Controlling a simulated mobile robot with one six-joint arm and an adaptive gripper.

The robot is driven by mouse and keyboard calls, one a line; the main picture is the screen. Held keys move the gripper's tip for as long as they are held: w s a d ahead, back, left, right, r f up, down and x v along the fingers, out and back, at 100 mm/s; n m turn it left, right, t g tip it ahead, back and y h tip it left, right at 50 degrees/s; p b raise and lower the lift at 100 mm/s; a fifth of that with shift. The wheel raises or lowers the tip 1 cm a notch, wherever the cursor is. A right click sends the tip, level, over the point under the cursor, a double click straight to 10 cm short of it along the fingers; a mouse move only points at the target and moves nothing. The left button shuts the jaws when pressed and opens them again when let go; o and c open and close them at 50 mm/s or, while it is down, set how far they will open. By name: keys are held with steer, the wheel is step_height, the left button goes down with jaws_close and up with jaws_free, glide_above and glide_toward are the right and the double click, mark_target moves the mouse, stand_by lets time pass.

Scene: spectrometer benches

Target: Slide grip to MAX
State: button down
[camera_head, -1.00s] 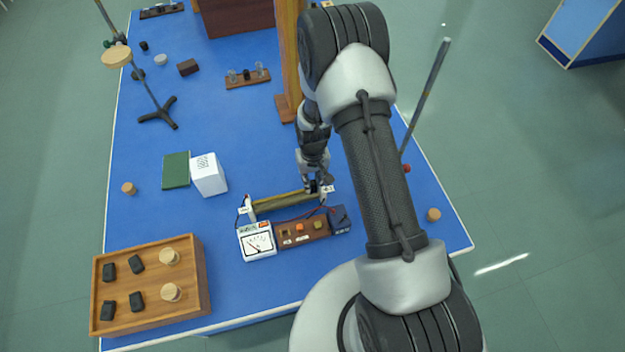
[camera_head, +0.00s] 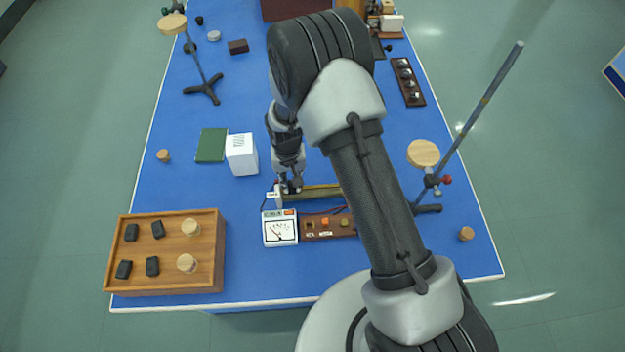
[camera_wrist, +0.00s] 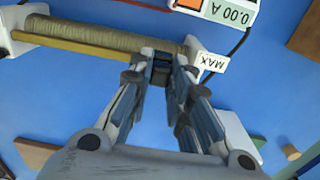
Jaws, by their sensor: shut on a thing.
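The rheostat (camera_head: 322,192) lies across the bench, with a wound tube and a brass rail. Its left end carries a white MAX label (camera_head: 272,195), which also shows in the wrist view (camera_wrist: 213,63). My gripper (camera_head: 290,187) is at that left end. In the wrist view my gripper (camera_wrist: 162,70) is shut on the dark slider grip (camera_wrist: 161,69), close beside the MAX end. The fingers partly hide the grip. In the head view my arm hides the rheostat's right end.
A white meter (camera_head: 281,229) and a brown switch board (camera_head: 318,228) stand just in front of the rheostat. A white box (camera_head: 242,156) and green book (camera_head: 211,145) lie behind left. A wooden tray (camera_head: 213,268) is front left. A slanted rod stand (camera_head: 470,125) is at right.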

steer(key=shift+a, duration=1)
steer(key=c, duration=1.5)
jaws_free()
steer(key=shift+a, duration=0.15)
step_height(320, 180, up, 12)
steer(key=shift+r, duration=0.1)
